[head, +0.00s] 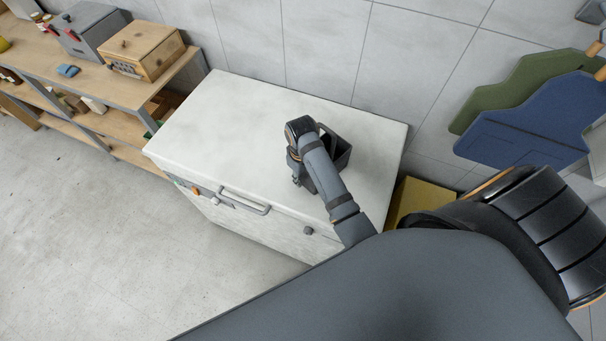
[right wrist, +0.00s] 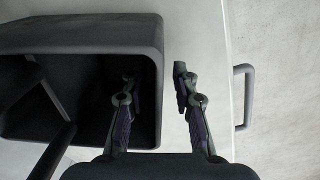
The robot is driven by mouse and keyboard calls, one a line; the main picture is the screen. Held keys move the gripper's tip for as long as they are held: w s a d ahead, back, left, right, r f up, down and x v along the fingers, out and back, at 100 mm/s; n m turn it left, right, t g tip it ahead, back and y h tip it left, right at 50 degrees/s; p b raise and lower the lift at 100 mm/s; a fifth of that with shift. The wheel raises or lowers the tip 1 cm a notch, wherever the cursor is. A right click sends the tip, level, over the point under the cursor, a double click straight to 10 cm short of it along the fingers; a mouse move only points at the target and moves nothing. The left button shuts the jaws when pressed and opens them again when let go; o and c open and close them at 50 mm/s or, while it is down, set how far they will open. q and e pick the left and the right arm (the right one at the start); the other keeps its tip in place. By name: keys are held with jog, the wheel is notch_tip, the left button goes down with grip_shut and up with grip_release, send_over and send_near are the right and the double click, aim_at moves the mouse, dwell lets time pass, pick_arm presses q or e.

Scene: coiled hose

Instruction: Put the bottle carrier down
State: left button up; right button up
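The bottle carrier (head: 343,157) is a dark, open-topped box near the right end of a white chest's lid (head: 240,112) in the head view. It appears to rest upright on the lid, though my arm partly hides it. In the right wrist view its dark rim and wall (right wrist: 85,29) fill the left side, and a bar crosses its opening. My right gripper (right wrist: 157,82) is open, with one finger over the inside of the carrier and the other outside its wall. Gaps show between the fingers and the wall. My left gripper is not in view.
The chest has a front handle (head: 245,203). A wooden shelf unit (head: 128,92) with a wooden box (head: 142,52) and a grey box (head: 92,30) stands at left. Green and blue panels (head: 530,122) hang at right. The lid's left half is clear.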

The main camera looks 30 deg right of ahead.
notch_tip(320, 180, up, 6)
jog(key=shift+b, duration=0.4)
notch_tip(320, 180, up, 7)
jog(key=p, duration=0.5)
jog(key=shift+s+f, duration=0.15)
jog(key=shift+f, duration=0.05)
jog(key=shift+a+f, duration=0.1)
